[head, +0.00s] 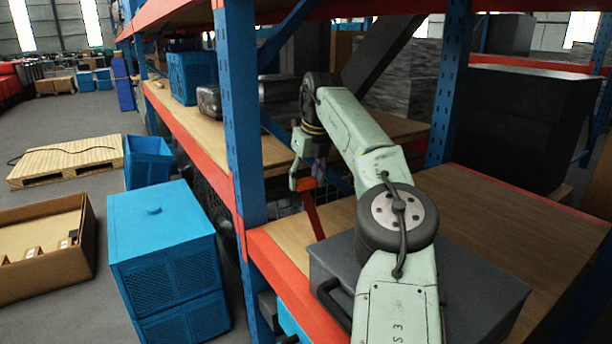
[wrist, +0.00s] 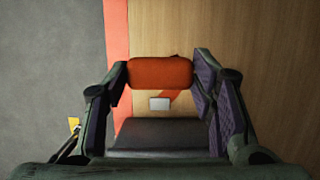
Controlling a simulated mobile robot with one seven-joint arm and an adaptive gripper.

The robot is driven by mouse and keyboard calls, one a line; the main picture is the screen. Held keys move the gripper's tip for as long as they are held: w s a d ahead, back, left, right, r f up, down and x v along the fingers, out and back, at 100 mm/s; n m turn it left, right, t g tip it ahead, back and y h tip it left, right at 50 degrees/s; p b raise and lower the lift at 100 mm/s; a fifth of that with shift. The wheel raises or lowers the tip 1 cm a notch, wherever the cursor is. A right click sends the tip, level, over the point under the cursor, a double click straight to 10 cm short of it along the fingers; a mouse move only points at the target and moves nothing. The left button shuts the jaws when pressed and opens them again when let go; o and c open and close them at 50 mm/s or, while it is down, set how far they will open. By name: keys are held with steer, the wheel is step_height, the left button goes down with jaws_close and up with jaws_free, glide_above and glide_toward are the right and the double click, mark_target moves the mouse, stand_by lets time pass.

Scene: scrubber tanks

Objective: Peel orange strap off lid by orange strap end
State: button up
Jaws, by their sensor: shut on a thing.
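My gripper (head: 304,182) is shut on the orange strap end (wrist: 160,73), a rounded orange block between the two finger pads in the wrist view. In the head view the orange strap (head: 313,215) runs down from the gripper to the far left corner of a dark grey case. The case's flat top, which looks like the lid (head: 455,268), lies partly behind my arm. The gripper is above and beyond that corner. In the wrist view a short piece of strap shows behind the strap end. Whether the strap still touches the lid is hidden.
The case stands on a wooden shelf (head: 515,215) with an orange front beam (head: 285,278). A blue rack post (head: 240,110) rises left of the gripper. A black box (head: 525,125) stands at the back right. Blue crates (head: 165,250) stand on the floor left.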

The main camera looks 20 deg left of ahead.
steer(key=shift+f+b, duration=3.65)
steer(key=shift+f, duration=5)
steer(key=o, duration=1.1)
steer(key=shift+o, duration=0.6)
step_height(320, 180, up, 9)
steer(key=p, duration=0.8)
steer(key=shift+f+p, duration=0.2)
steer(key=shift+p, duration=0.1)
